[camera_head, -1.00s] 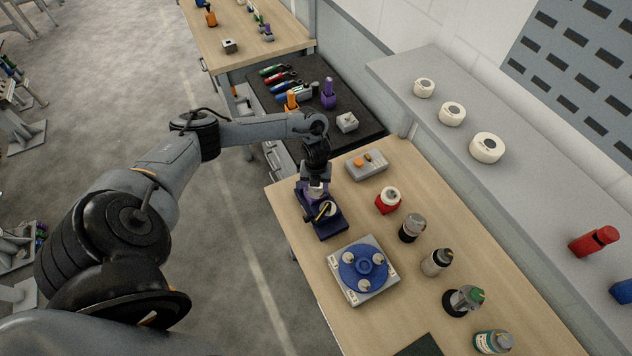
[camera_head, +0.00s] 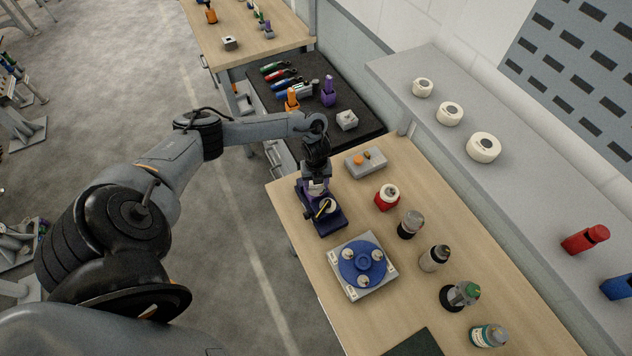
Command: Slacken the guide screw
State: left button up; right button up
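A small dark navy fixture (camera_head: 328,221) stands near the left edge of the wooden bench. It has a purple upper part and a small yellow-and-black piece (camera_head: 322,209) at its front. A separate guide screw cannot be made out at this size. My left gripper (camera_head: 316,185) points down at the top of the fixture, close to or touching it. Its fingers are dark, small and partly hidden against the fixture, so their opening does not show. My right gripper is out of view.
In front of the fixture is a grey base with a blue turntable (camera_head: 363,264) carrying white pegs. A grey button box (camera_head: 366,162), a red container (camera_head: 387,197) and several bottles (camera_head: 434,258) stand to the right. A black mat (camera_head: 288,115) with tools lies behind.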

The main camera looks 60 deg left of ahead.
pick_arm(q)
jog(key=o, duration=0.3)
jog(key=shift+o, duration=0.2)
notch_tip(320, 180, up, 11)
dwell(0.5)
